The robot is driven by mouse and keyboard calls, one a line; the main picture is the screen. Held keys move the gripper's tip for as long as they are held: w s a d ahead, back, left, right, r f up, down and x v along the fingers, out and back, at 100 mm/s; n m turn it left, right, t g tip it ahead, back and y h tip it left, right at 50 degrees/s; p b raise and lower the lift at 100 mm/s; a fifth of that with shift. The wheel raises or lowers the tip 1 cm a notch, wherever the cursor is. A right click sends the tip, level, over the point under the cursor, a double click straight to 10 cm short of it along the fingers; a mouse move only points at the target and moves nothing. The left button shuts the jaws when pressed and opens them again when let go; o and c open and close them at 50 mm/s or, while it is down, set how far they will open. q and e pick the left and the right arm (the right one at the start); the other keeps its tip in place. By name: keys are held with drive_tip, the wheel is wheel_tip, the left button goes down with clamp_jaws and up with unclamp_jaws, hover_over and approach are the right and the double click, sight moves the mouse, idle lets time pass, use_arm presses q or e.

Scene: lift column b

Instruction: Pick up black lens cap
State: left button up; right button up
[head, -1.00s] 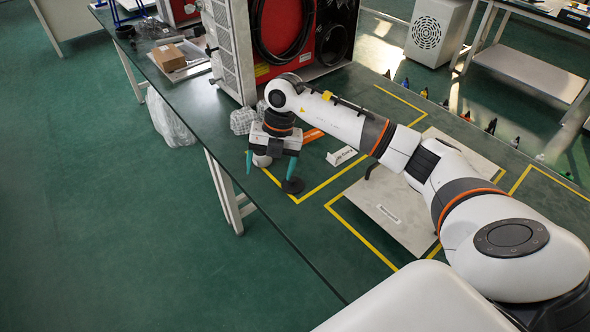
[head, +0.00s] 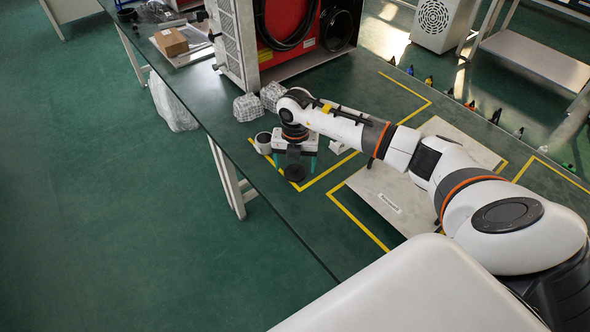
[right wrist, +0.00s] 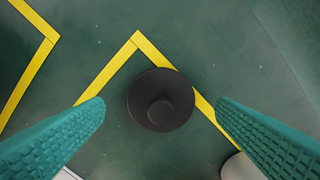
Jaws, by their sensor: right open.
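The black lens cap (head: 295,173) is a round dark disc with a raised knob in its middle. It lies on the green table at a corner of yellow tape. In the right wrist view the cap (right wrist: 161,100) sits between the two teal fingers, with a gap on each side. My right gripper (head: 295,170) is open and empty, pointing down over the cap. In the right wrist view its fingers (right wrist: 160,112) are spread wide. My left gripper is not in view.
A white cylinder (head: 264,143) stands just left of the right gripper. Wrapped grey blocks (head: 247,107) and a red-and-grey cabinet (head: 232,45) are behind it. A pale board (head: 405,190) lies to the right. The table's front edge is close on the left.

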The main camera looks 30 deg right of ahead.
drive_tip(key=shift+f, duration=0.75)
drive_tip(key=c, duration=1)
drive_tip(key=shift+c, duration=0.2)
